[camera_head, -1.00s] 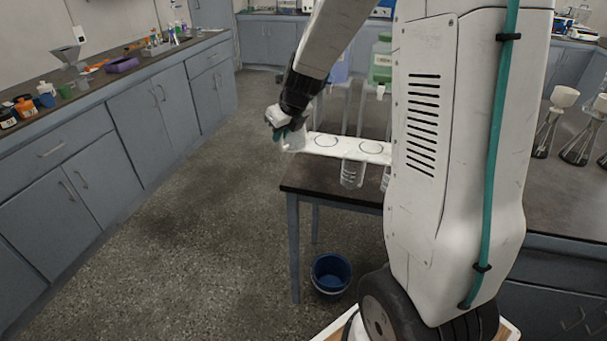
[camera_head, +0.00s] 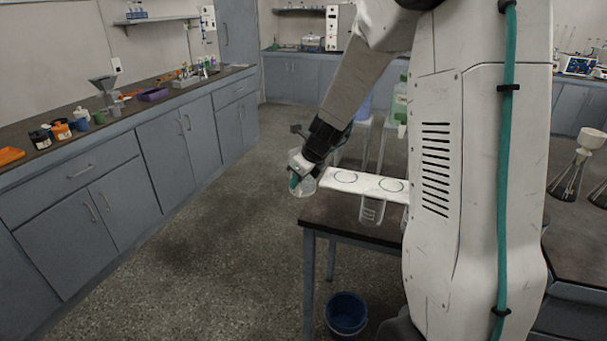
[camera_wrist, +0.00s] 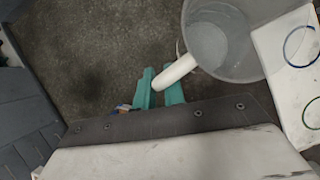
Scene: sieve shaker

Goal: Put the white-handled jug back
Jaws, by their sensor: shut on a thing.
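The jug (camera_wrist: 232,40) is a clear, open-topped vessel with a white handle (camera_wrist: 178,70). In the wrist view my gripper (camera_wrist: 160,85) has its teal fingers shut on the handle, and the jug's mouth faces the camera. In the head view my gripper (camera_head: 296,179) holds the jug (camera_head: 303,186) in the air, just left of a white board. The white board (camera_head: 368,185) has dark ring outlines on it and shows in the wrist view (camera_wrist: 277,40) with a blue and a green ring.
The board stands on a dark-topped table (camera_head: 330,215). A blue bucket (camera_head: 346,313) is on the floor. A long counter (camera_head: 80,133) with bottles and a funnel runs along the left. The floor between is clear.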

